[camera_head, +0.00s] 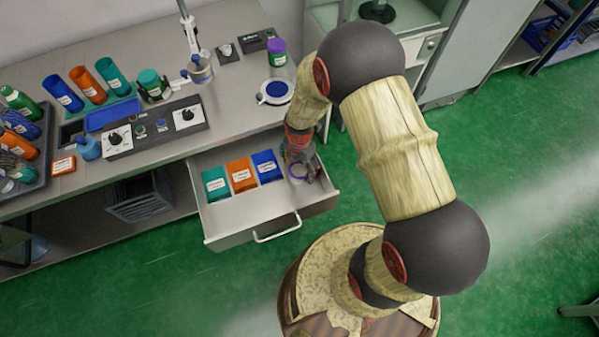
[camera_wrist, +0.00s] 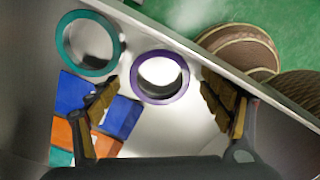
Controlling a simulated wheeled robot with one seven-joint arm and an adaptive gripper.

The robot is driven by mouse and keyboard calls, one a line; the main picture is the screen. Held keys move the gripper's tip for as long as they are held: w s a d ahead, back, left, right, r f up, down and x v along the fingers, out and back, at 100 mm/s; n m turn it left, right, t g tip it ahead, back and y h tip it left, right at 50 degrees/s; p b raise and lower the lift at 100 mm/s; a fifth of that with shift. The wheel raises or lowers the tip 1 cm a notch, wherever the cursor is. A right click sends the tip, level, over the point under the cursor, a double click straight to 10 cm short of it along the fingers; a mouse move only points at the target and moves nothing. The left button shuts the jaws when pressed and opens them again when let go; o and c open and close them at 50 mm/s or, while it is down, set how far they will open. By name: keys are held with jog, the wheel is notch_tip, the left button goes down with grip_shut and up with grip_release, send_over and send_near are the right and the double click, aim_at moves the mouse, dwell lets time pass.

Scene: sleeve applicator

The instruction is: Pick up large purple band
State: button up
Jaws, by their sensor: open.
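The purple band (camera_wrist: 160,98) is a ring lying in the open drawer, near the drawer's side wall in the wrist view. In the head view the purple band (camera_head: 298,171) is partly hidden by my gripper. My gripper (camera_wrist: 165,113) is open, with one finger on each side of the purple band and nothing held. In the head view my gripper (camera_head: 302,172) points down into the right end of the drawer. A teal band (camera_wrist: 88,44) lies beside the purple one, outside the left finger. I cannot tell the gap between fingertips and band.
The drawer (camera_head: 252,232) also holds teal (camera_head: 216,184), orange (camera_head: 241,175) and blue (camera_head: 267,166) boxes to the left of my gripper. The drawer walls stand close around the bands. The worktop (camera_head: 230,120) above carries bottles, sleeves and a dial panel.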

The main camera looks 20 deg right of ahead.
jog(key=shift+f, duration=0.35)
jog(key=shift+c, duration=1.1)
jog(key=c, duration=0.6)
jog(key=shift+o, duration=0.2)
jog(key=shift+r, duration=0.1)
